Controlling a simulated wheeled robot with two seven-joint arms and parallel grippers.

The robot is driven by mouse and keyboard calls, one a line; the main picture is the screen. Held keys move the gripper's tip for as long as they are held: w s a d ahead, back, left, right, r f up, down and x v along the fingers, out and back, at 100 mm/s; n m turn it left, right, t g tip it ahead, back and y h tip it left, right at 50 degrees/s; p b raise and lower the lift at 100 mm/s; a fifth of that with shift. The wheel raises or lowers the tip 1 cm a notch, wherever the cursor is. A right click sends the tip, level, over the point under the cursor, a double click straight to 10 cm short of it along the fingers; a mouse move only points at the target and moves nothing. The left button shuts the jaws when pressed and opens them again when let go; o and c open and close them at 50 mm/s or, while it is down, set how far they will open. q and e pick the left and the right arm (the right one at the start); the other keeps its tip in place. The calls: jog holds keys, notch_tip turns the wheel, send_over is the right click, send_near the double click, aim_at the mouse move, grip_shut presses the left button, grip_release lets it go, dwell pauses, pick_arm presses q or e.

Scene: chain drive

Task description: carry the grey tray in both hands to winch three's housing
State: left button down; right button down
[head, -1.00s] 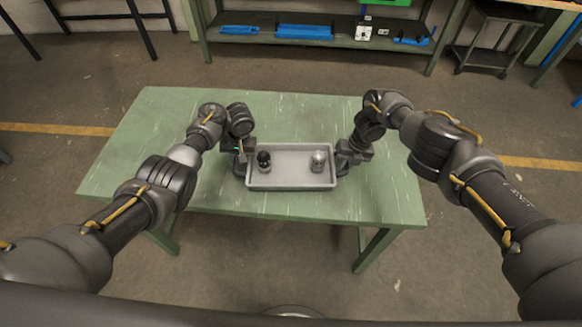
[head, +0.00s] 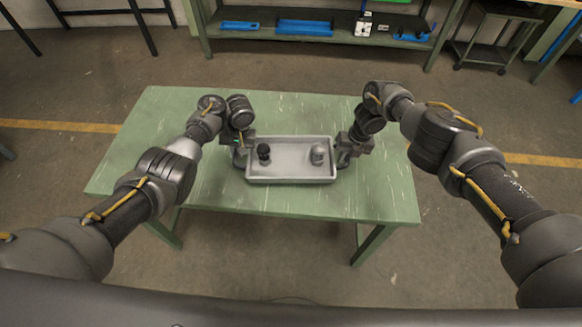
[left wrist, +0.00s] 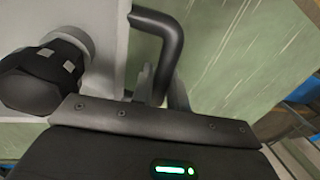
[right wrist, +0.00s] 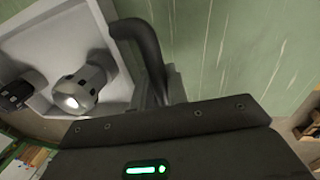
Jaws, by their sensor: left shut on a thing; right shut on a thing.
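The grey tray (head: 290,168) is level over the middle of the green table, between my two hands. I cannot tell whether it clears the tabletop. A black part (head: 264,152) stands in its left half and a silver-grey part (head: 317,154) in its right half. My left gripper (head: 241,158) is shut on the tray's left handle, a dark bent bar (left wrist: 172,45). My right gripper (head: 342,158) is shut on the right handle, which also shows in the right wrist view (right wrist: 150,50). I cannot make out winch three's housing.
The green table (head: 150,150) has bare room on both sides of the tray. Behind it stands a shelf (head: 260,40) with blue parts (head: 304,27) and a white box (head: 363,26). A dark wheeled cart (head: 487,55) stands at the back right. The floor around the table is open.

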pick_arm(q)
jog(key=shift+r, duration=0.1)
pick_arm(e)
jog(key=shift+r, duration=0.1)
